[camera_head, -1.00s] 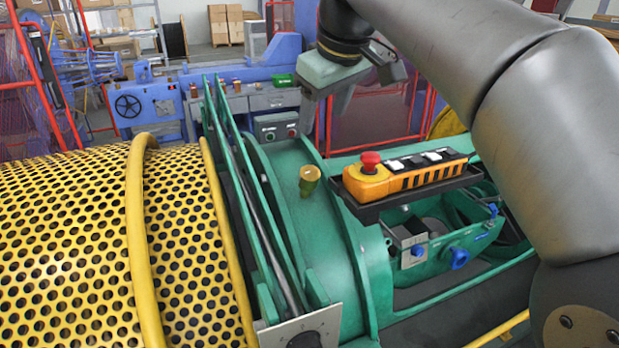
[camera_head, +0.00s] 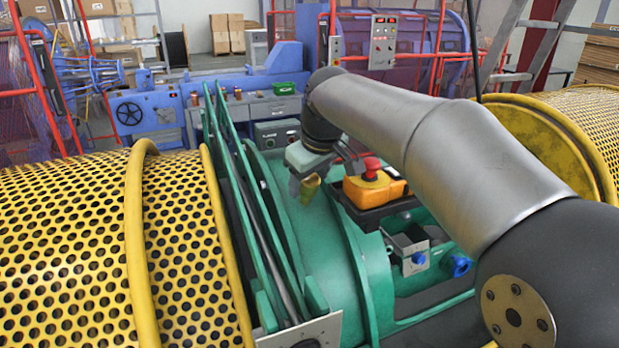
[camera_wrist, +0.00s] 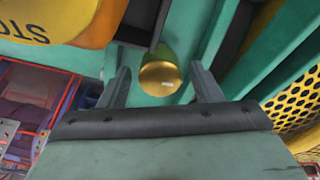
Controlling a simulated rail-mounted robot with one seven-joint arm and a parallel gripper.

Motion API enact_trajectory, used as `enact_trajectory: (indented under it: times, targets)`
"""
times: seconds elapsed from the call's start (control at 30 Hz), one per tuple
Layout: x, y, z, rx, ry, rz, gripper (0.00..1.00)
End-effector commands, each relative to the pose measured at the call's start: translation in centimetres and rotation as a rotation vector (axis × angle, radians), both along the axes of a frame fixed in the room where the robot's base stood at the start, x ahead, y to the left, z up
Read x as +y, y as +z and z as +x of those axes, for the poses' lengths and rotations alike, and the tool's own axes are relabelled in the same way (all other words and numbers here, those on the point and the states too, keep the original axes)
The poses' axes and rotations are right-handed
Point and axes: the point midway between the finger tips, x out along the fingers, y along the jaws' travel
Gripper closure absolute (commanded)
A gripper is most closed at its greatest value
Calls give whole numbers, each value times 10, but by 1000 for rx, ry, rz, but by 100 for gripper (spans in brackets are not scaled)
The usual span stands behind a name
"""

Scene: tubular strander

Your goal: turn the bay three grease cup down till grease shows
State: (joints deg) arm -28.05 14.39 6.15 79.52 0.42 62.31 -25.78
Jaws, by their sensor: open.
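The grease cup (camera_head: 311,182) is a small brass cup standing on the green curved housing (camera_head: 330,250), just left of the orange control box. My gripper (camera_head: 302,184) is down at the cup, with a finger showing beside it. In the wrist view the round gold top of the cup (camera_wrist: 160,78) lies between the two spread fingers of my gripper (camera_wrist: 161,88), with a gap on each side. The fingers are open and do not visibly touch the cup. The cup's lower part and any grease are hidden.
An orange control box (camera_head: 375,187) with a red button stands close right of the cup; it also looms in the wrist view (camera_wrist: 75,22). Green upright plates (camera_head: 250,190) and a yellow perforated drum (camera_head: 70,250) are to the left. Blue knobs (camera_head: 460,265) sit lower right.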

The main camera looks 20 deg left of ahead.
Motion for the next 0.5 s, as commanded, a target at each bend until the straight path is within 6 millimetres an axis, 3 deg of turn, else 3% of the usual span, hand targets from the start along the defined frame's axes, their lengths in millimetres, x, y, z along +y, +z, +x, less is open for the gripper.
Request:
enact_trajectory:
  times: [0.23, 0.4, 0.5]
  targets:
    - [0, 0, 0, 0, 0, 0, 44]
    - [0, 0, 0, 0, 0, 0, 86]
    - [0, 0, 0, 1, -3, 1, 86]
